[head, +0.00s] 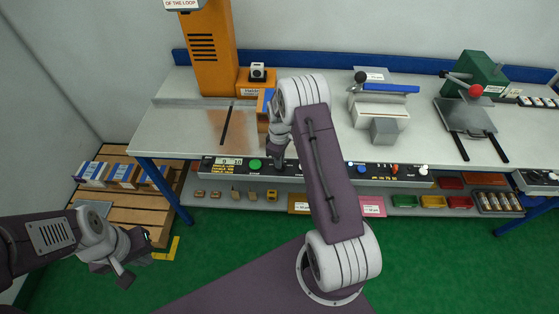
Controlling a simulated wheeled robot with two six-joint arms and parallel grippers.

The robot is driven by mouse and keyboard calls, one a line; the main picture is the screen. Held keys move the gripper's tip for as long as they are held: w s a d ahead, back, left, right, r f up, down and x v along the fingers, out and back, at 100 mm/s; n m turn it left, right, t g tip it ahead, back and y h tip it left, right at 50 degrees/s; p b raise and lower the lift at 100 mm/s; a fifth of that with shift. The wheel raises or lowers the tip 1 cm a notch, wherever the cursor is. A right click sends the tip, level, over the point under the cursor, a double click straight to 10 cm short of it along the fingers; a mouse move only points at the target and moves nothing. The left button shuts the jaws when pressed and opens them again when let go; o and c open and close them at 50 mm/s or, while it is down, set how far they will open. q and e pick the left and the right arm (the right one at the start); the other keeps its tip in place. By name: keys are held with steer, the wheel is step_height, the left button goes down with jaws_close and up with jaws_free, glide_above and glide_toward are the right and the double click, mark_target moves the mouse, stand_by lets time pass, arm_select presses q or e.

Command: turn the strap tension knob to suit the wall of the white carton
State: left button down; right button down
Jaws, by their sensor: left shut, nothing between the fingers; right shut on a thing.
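My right gripper (277,163) reaches down to the black control panel (212,168) on the bench's front edge. It is shut on what looks like the strap tension knob, mostly hidden by the fingers; its setting cannot be read. A green button (255,164) sits just left of it. A blue and orange carton (263,101) stands on the bench behind, partly covered by my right arm. I cannot make out a plain white carton. My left gripper (126,278) is shut and empty, low at the left over the floor.
An orange machine column (210,50) stands at the back left, beside a small orange labelled box (256,88). A sealer with a blue bar (384,89) and a green press (476,74) stand further right. Several cartons (95,173) lie on a wooden pallet (120,205) at left.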

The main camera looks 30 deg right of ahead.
steer(key=shift+m, duration=0.3)
steer(key=m, duration=0.3)
steer(key=shift+w+d+m, duration=0.1)
steer(key=shift+m, duration=0.3)
steer(key=m, duration=0.4)
steer(key=shift+d+r+m, duration=0.1)
steer(key=shift+m, duration=0.2)
steer(key=m, duration=0.4)
steer(key=shift+d, duration=0.1)
steer(key=m, duration=0.4)
steer(key=shift+m, duration=0.3)
steer(key=c, duration=1.5)
jaws_free()
step_height(320, 180, up, 9)
steer(key=b, duration=0.1)
